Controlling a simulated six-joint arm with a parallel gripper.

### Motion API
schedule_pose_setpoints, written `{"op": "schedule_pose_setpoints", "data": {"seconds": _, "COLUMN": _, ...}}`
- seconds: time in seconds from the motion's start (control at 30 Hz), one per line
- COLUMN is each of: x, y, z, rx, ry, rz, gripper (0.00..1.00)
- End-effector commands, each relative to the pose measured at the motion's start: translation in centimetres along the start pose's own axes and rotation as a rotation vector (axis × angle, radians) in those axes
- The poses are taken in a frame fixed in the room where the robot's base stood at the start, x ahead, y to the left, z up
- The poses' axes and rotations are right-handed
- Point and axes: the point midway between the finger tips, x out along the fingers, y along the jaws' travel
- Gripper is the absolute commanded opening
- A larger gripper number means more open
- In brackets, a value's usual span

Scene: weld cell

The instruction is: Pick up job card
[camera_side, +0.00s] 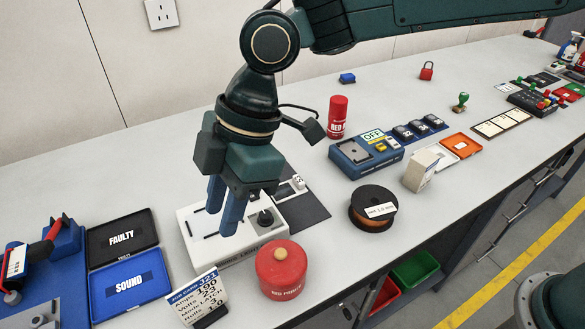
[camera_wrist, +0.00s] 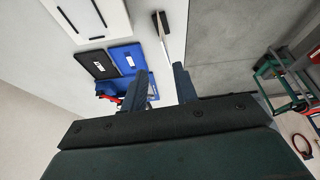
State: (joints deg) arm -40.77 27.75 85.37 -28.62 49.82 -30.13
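The job card (camera_side: 198,297) is a white card with dark print, standing tilted in a small black holder (camera_side: 211,318) at the front edge of the bench. In the wrist view the card (camera_wrist: 164,42) shows nearly edge-on as a thin pale strip, with the black holder (camera_wrist: 160,21) beside it. My gripper (camera_side: 222,220) points down over the white box, behind and above the card. Its two blue fingers are apart with nothing between them. In the wrist view the gripper (camera_wrist: 160,82) is also open, with the card ahead of the gap.
A white box (camera_side: 205,251) with a black knob lies under my gripper. A red round tin (camera_side: 280,269) stands right of the card. Black FAULTY (camera_side: 122,237) and blue SOUND (camera_side: 130,287) trays lie to the left. A wire spool (camera_side: 372,209) stands farther right.

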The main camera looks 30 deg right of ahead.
Motion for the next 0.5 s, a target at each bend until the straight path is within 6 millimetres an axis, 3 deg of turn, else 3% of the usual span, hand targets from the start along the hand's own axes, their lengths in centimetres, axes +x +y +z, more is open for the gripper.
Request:
{"op": "schedule_pose_setpoints", "data": {"seconds": 0.13, "x": 1.7, "y": -0.4, "z": -1.3, "rx": -0.055, "ry": 0.002, "rz": -0.025, "gripper": 0.29}}
{"op": "schedule_pose_setpoints", "data": {"seconds": 0.5, "x": 2.6, "y": -0.5, "z": -1.5, "rx": -0.066, "ry": 0.003, "rz": -0.032, "gripper": 0.29}}
